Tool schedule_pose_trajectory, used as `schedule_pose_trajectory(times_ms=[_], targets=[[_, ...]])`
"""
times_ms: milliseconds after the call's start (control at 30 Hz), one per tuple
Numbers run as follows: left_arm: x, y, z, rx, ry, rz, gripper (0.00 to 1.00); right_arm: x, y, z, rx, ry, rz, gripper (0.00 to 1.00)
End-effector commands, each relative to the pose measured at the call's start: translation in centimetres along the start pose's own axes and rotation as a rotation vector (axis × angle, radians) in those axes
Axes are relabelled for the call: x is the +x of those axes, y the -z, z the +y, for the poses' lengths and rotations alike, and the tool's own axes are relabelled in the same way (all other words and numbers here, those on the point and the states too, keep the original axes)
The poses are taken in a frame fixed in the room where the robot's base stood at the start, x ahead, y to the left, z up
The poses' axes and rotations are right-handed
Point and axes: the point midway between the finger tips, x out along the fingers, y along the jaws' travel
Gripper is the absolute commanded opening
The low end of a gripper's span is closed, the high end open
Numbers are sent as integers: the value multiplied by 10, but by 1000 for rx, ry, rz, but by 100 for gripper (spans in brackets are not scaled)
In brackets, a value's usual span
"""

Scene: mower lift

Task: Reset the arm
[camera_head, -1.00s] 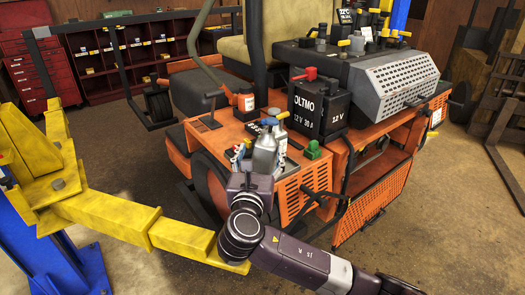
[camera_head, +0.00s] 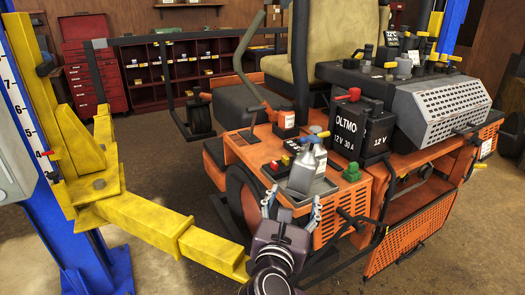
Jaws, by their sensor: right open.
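The yellow lift arm (camera_head: 145,222) reaches from the blue lift post (camera_head: 52,215) at the left toward the orange mower (camera_head: 350,190). Its far end lies low beside the mower's near wheel. My right gripper (camera_head: 291,208) is at the bottom centre, pointing away from me at the mower's near corner. Its two grey fingers are spread apart and nothing shows between them. The end of the yellow arm is just left of my right wrist. Whether they touch cannot be told. My left gripper is out of view.
A grey bottle (camera_head: 305,170) stands in a tray on the mower, just beyond my fingers. A black battery box (camera_head: 358,128) is behind it. An orange mesh panel (camera_head: 405,240) hangs open at the right. A red tool cabinet (camera_head: 92,65) stands at the back. Bare floor is at lower right.

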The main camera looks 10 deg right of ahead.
Motion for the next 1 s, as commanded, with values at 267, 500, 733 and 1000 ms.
schedule_pose_trajectory(times_ms=[267,500,733,1000], targets=[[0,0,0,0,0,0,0,-32,132,-57,681,171,426,62],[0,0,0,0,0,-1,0,-95,225,-116,1316,567,660,62],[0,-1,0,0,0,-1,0,-161,274,-166,1785,1017,673,62],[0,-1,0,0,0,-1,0,-219,297,-206,2109,1433,532,62]])
